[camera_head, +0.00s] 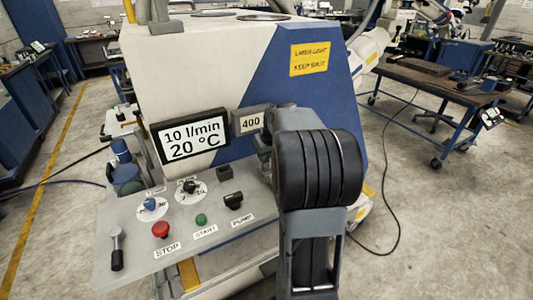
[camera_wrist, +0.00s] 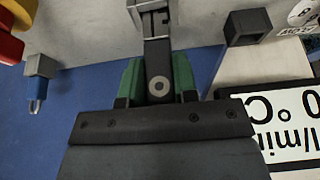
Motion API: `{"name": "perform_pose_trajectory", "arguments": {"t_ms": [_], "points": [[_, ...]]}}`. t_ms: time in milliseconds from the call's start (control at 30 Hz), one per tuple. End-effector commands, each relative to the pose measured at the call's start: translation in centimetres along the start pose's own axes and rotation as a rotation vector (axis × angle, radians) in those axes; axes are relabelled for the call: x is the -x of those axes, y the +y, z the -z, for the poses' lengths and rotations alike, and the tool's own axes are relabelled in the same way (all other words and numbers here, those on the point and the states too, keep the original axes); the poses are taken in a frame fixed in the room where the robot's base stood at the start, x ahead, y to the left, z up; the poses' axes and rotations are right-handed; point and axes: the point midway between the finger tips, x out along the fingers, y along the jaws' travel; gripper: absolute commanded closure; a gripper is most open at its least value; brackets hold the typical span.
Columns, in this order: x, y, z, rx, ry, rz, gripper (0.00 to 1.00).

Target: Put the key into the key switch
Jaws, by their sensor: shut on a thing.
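In the wrist view my gripper (camera_wrist: 157,82) has its green fingers shut on a dark grey piece with a round hole, which looks like the key (camera_wrist: 158,62). The piece points away from the gripper, toward a silver square frame (camera_wrist: 137,18) with a dark inside at the top edge. This frame may be the key switch. I cannot tell whether the key's far end touches it or is inside it. In the head view my arm hides the gripper and the key.
A black square box (camera_wrist: 247,27) stands on the panel (camera_head: 140,212), near the display (camera_head: 188,138). The panel also bears a red stop button (camera_head: 160,230), a green start button (camera_head: 201,219) and a lever (camera_head: 117,250). A grey block with a blue tip (camera_wrist: 38,82) is at left.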

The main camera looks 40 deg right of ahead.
Motion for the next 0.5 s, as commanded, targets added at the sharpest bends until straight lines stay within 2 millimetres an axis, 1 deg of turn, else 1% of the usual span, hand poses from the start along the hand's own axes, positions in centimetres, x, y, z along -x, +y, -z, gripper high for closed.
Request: {"name": "perform_pose_trajectory", "arguments": {"t_ms": [500], "points": [[-1.3, 0.0, -0.5, 0.000, 0.000, 0.000, 0.97]]}}
